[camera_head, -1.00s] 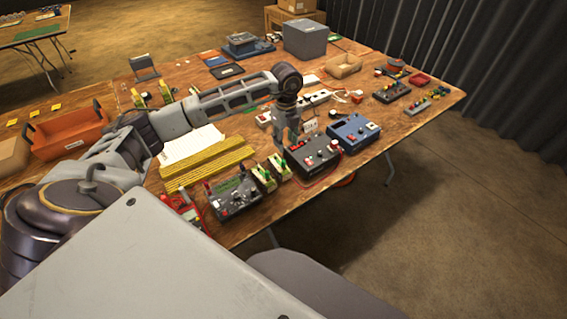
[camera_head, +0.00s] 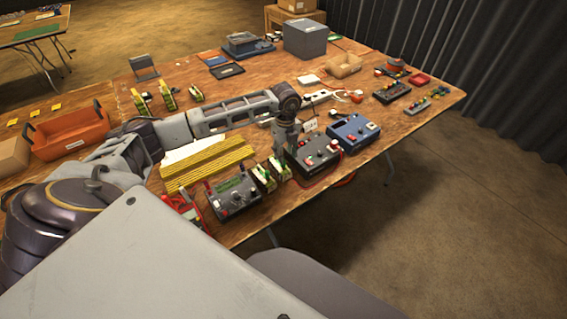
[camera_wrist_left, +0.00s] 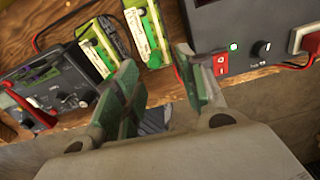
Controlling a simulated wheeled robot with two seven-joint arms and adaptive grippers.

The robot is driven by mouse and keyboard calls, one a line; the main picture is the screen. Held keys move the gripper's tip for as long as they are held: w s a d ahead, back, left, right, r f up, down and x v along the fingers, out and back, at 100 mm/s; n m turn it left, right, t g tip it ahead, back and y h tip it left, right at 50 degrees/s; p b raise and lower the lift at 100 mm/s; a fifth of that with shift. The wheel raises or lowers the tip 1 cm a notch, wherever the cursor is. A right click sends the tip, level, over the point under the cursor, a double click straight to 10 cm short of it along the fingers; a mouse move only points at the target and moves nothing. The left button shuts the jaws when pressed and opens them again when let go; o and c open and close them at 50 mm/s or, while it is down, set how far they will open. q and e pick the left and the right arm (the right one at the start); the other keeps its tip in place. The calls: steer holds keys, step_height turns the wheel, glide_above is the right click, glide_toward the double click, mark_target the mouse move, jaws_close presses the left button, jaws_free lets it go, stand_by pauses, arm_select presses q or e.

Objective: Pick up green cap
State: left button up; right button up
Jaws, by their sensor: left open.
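My left gripper (camera_head: 287,150) hangs over the near edge of the table, by the dark box (camera_head: 312,153). In the left wrist view its two fingers (camera_wrist_left: 162,92) are apart, with nothing seen between them. A small bright green round spot (camera_wrist_left: 234,46) shows on the dark box's front, just beyond the right finger; I cannot tell whether it is the green cap or a lamp. A red switch and a black knob are beside it. Two cream holders with green cells (camera_wrist_left: 98,48) (camera_wrist_left: 148,32) stand left of the box. My right gripper is not in view.
A grey meter (camera_head: 235,197) stands left of the holders, and a blue box (camera_head: 354,132) right of the dark box. Yellow strips (camera_head: 208,163) lie behind the meter. A red plug (camera_wrist_left: 305,42) and cables are close to the gripper. An orange bin (camera_head: 70,136) is far left.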

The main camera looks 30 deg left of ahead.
arm_select(q)
steer(key=f, duration=0.3)
steer(key=shift+s+a+f+p, duration=0.1)
steer(key=shift+s+f+p, duration=0.2)
steer(key=shift+f, duration=0.65)
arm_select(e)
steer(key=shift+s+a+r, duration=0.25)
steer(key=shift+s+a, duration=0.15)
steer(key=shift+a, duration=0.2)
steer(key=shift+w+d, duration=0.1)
arm_select(q)
steer(key=c, duration=0.7)
steer(key=shift+c, duration=0.3)
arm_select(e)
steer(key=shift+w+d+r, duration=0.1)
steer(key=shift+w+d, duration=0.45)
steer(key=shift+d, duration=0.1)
